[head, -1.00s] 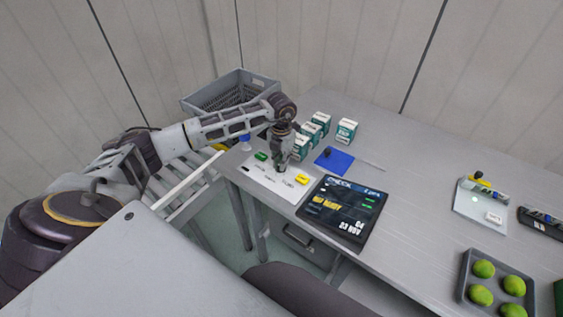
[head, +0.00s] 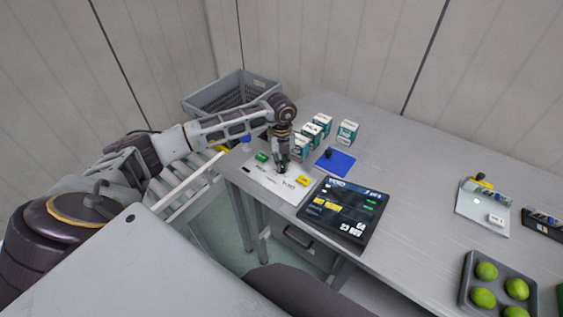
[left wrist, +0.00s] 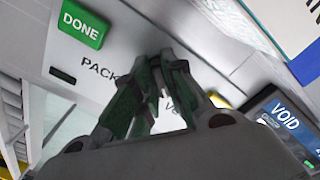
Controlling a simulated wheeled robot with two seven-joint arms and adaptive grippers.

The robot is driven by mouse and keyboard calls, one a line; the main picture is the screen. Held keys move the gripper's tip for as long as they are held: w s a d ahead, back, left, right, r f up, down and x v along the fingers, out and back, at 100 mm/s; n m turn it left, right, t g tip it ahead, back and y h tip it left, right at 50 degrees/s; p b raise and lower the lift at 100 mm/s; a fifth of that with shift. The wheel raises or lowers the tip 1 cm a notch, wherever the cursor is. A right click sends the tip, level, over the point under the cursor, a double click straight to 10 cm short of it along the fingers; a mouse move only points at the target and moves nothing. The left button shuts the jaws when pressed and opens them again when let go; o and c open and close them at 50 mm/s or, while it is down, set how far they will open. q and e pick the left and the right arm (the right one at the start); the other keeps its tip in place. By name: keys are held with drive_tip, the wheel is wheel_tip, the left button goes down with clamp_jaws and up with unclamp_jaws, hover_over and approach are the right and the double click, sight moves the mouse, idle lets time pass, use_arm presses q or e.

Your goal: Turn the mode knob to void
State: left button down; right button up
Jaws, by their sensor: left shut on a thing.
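The white control panel (head: 289,196) lies at the near left corner of the table, with printed mode labels. My left gripper (head: 281,170) points down over the panel and is shut on the mode knob, which its fingers hide. In the left wrist view the closed fingers (left wrist: 152,92) stand between the PACK label (left wrist: 98,68) and a partly covered label beginning "VO". The knob's pointer cannot be seen. The display (head: 345,211) beside the panel reads VOID at its top, clear in the left wrist view (left wrist: 286,118). My right gripper is not in view.
A green DONE button (head: 262,157) and a yellow button (head: 303,181) flank the gripper on the panel. Small teal-and-white boxes (head: 312,133) stand behind it. A blue pad (head: 336,162) lies to the right. A tray of limes (head: 474,268) sits far right.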

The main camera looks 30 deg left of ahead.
use_arm(q)
drive_tip(key=shift+r+n, duration=0.1)
drive_tip(key=shift+n, duration=0.7)
drive_tip(key=shift+a, duration=0.1)
drive_tip(key=c, duration=1.5)
unclamp_jaws()
drive_tip(key=shift+r, duration=5.95)
drive_tip(key=shift+s+f, duration=0.1)
